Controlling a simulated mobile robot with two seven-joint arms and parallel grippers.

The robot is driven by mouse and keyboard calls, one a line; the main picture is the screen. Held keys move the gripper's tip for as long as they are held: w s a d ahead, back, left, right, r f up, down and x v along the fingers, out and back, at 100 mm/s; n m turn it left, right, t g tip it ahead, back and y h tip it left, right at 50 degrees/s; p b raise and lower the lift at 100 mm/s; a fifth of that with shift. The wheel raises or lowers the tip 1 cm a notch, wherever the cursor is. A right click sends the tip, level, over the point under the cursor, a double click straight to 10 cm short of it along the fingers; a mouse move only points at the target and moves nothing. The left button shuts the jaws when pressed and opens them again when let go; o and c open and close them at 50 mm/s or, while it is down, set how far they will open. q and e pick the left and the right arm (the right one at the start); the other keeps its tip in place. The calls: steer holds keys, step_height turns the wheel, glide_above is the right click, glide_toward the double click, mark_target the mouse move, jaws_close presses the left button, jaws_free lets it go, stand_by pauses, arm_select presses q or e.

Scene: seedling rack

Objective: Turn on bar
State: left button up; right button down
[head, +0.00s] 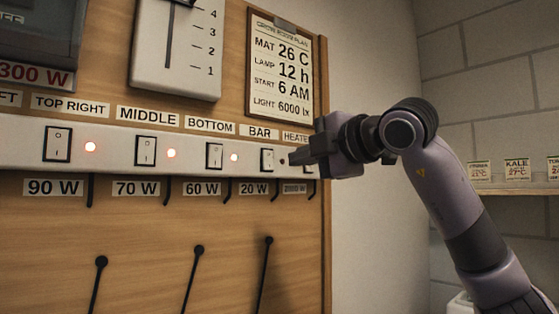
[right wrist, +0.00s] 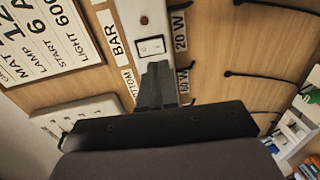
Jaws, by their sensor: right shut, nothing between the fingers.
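The BAR switch (head: 267,159) is a white rocker in a dark frame on the white switch strip, between the BAR label (head: 259,133) and the 20 W label (head: 254,188). It also shows in the right wrist view (right wrist: 150,46), with a dull, dark red lamp (right wrist: 144,20) beside it. My right gripper (head: 292,158) is shut and empty, its fingertips just right of the switch in the head view. In the right wrist view the fingertips (right wrist: 157,66) appear at the switch's lower edge; I cannot tell whether they touch it. My left gripper is not in view.
The BOTTOM switch (head: 214,155), MIDDLE switch (head: 146,151) and TOP RIGHT switch (head: 57,145) have lit red lamps. My right gripper hides the heater switch area. A clipboard (head: 281,70) and a slider panel (head: 177,50) hang above. Black cables hang below the strip.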

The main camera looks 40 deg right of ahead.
mark_target(270, 168)
steer(key=w, duration=0.2)
steer(key=w+p, duration=0.1)
steer(key=w, duration=0.3)
steer(key=shift+w+a+f, duration=0.2)
steer(key=shift+a+f, duration=0.05)
steer(key=shift+f, duration=0.15)
